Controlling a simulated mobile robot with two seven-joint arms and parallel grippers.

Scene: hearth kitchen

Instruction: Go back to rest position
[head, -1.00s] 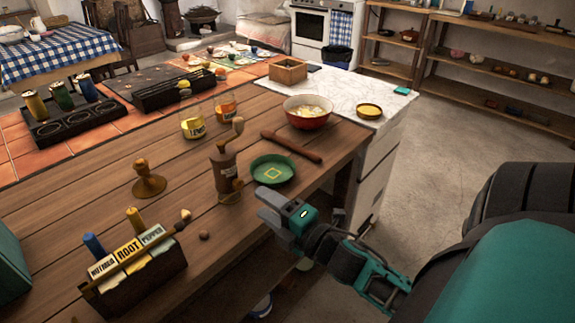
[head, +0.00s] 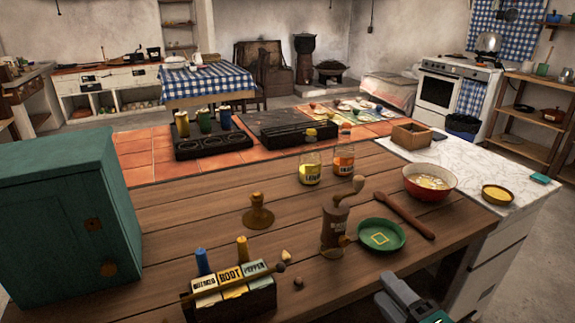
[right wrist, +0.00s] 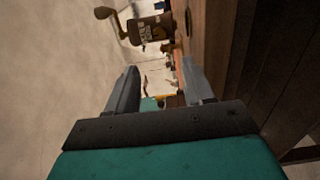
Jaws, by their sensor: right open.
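My right gripper (head: 400,296) shows at the bottom edge of the head view, beside the near edge of the wooden table. In the right wrist view its two fingers (right wrist: 155,92) are spread apart with nothing between them. The green dish (head: 366,232) and the brown grinder (head: 333,228) stand on the table just beyond it, apart from it. The grinder also shows in the right wrist view (right wrist: 150,28). My left gripper does not show in either view.
The wooden table (head: 190,226) holds a spice box (head: 240,298), a teal cabinet (head: 65,225), two jars and a wooden rolling pin (head: 409,217). Open floor lies at the right.

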